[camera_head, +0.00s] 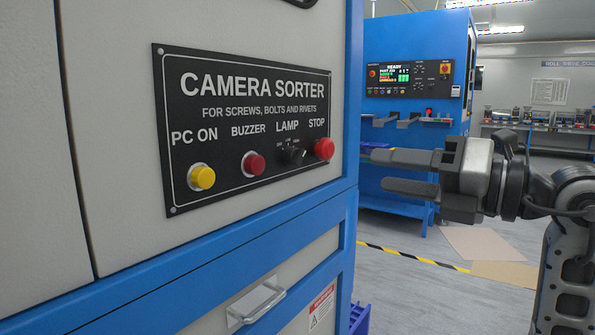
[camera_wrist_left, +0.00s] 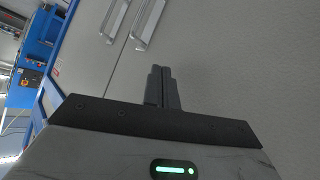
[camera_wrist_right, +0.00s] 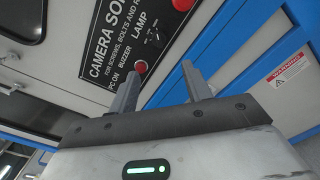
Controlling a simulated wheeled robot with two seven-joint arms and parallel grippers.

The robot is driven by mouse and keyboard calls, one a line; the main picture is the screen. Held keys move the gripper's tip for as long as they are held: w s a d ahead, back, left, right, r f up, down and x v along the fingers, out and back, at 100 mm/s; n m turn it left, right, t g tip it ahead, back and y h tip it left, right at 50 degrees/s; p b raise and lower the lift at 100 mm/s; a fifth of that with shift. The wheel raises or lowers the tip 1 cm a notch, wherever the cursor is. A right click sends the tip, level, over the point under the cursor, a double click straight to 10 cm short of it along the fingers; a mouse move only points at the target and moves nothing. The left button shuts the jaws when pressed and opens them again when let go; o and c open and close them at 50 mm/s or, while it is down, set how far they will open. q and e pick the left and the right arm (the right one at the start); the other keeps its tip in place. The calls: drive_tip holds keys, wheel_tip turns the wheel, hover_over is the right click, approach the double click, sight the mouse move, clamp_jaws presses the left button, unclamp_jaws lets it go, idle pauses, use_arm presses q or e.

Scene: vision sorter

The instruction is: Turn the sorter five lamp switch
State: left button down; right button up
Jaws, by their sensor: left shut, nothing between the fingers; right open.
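The black lamp switch (camera_head: 293,155) is a rotary knob under the word LAMP on the black camera sorter panel (camera_head: 250,98). It sits between the red buzzer button (camera_head: 253,164) and the red stop button (camera_head: 324,149). My right gripper (camera_head: 378,171) is open and empty, to the right of the panel and apart from it, fingers pointing left.
A yellow PC ON button (camera_head: 202,178) is at the panel's left. A drawer handle (camera_head: 262,304) juts out below the blue frame. Another blue machine (camera_head: 415,45) stands behind. Open floor with yellow-black tape (camera_head: 410,257) lies to the right.

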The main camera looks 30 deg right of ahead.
sight(301, 160)
drive_tip(key=x, duration=1.4)
drive_tip(key=shift+w+a+p, duration=0.1)
drive_tip(key=shift+a+p, duration=0.1)
drive_tip(key=shift+p, duration=0.2)
drive_tip(key=c, duration=0.9)
